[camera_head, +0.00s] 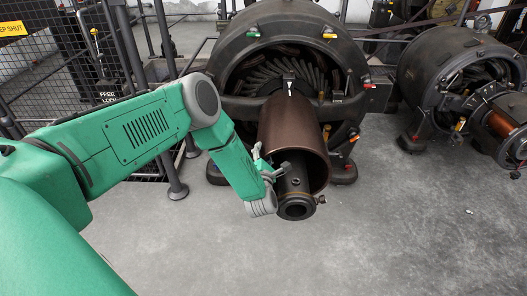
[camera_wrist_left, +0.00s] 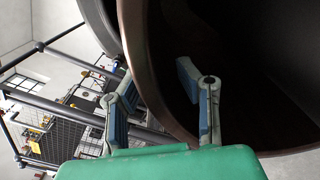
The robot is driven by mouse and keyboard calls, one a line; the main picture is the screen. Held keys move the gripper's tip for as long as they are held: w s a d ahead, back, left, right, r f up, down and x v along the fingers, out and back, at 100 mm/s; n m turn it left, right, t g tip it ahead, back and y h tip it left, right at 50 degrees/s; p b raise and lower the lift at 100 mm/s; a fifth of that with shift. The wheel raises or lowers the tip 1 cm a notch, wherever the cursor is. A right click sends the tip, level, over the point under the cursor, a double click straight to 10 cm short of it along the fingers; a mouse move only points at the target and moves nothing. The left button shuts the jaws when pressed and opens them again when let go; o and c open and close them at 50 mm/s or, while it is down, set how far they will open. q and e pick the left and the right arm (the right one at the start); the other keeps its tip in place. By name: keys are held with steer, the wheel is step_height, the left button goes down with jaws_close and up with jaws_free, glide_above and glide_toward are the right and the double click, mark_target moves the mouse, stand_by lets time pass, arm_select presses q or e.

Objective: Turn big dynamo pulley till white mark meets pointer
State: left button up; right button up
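The big dynamo (camera_head: 262,45) stands at the top middle of the head view. Its brown pulley (camera_head: 297,122) is a hollow drum facing me, around a dark shaft end (camera_head: 296,207). A small white pointed piece (camera_head: 290,84) shows above the pulley's far end; I cannot tell whether it is the pointer or the mark. My left gripper (camera_head: 272,165) is at the pulley's left rim. In the left wrist view, its open fingers (camera_wrist_left: 156,76) straddle the rim (camera_wrist_left: 150,80), one outside and one inside the drum, seemingly without gripping it. My right gripper is not in view.
A smaller dynamo (camera_head: 450,72) with a copper-coloured pulley (camera_head: 505,117) stands at the right. A mesh fence (camera_head: 40,75) with a yellow sign (camera_head: 12,29) and railing posts is at the left. The grey floor (camera_head: 370,235) in front is clear.

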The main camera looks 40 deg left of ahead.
arm_select(q)
steer(key=v, duration=1.1)
steer(key=shift+d, duration=0.15)
steer(key=shift+s+f, duration=0.1)
